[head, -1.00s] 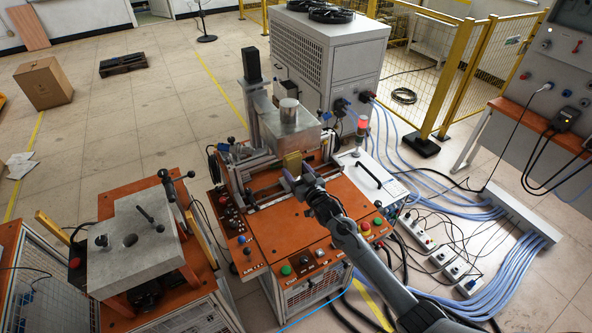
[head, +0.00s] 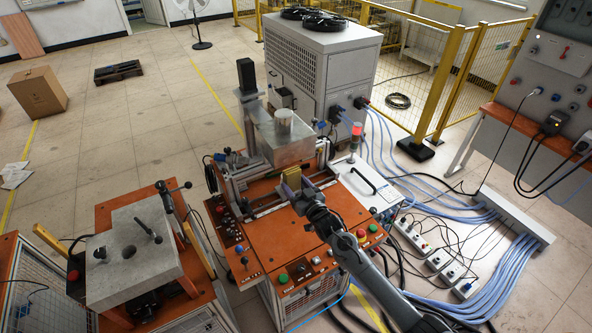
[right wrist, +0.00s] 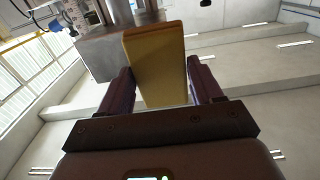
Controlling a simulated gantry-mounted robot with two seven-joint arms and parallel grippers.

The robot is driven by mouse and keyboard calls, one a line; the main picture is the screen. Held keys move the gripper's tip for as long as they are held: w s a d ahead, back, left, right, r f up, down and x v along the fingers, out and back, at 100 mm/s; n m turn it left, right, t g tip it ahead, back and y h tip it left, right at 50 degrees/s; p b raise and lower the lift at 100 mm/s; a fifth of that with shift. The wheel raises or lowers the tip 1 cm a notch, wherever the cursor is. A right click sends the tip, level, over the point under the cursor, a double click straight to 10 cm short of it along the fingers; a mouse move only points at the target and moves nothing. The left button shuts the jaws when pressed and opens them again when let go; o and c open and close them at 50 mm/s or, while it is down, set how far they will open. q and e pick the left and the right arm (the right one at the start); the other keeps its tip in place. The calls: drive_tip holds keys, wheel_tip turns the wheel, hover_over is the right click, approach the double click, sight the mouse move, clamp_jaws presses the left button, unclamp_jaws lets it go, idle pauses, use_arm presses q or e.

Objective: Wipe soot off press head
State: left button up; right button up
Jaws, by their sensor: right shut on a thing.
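My right gripper (head: 293,190) is shut on a yellow block-shaped pad (head: 292,178) and holds it upright over the orange-topped press bench. In the right wrist view the pad (right wrist: 155,65) stands between the two dark fingers and reaches beyond their tips. The press head, a silver metal block (head: 283,143) with a short cylinder on top, is behind the pad in the head view. Grey metal (right wrist: 105,55) shows behind the pad in the wrist view. I cannot tell whether the pad touches it. No soot can be made out. My left gripper is not in view.
The orange bench (head: 300,252) carries buttons along its front and a red-topped signal lamp (head: 355,140) at the right. A second fixture with a grey plate (head: 135,262) stands at left. Blue hoses (head: 445,203) and cables cover the right floor. A grey cabinet (head: 312,75) is behind.

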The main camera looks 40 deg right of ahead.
drive_tip(key=shift+w+d+f+b, duration=0.1)
drive_tip(key=shift+w+d+b, duration=0.1)
drive_tip(key=shift+w+b, duration=0.7)
drive_tip(key=shift+w+d+f+b, duration=0.1)
drive_tip(key=shift+w+d+b, duration=0.1)
drive_tip(key=shift+w+b, duration=0.7)
drive_tip(key=w, duration=0.1)
drive_tip(key=w+b, duration=0.1)
drive_tip(key=w, duration=0.1)
drive_tip(key=shift+w+d+r, duration=0.1)
drive_tip(key=shift+d+r, duration=0.1)
drive_tip(key=shift+d, duration=0.05)
drive_tip(key=shift+w+b, duration=0.2)
drive_tip(key=shift+b, duration=0.3)
drive_tip(key=shift+w+d+b, duration=0.2)
drive_tip(key=shift+w+b, duration=0.6)
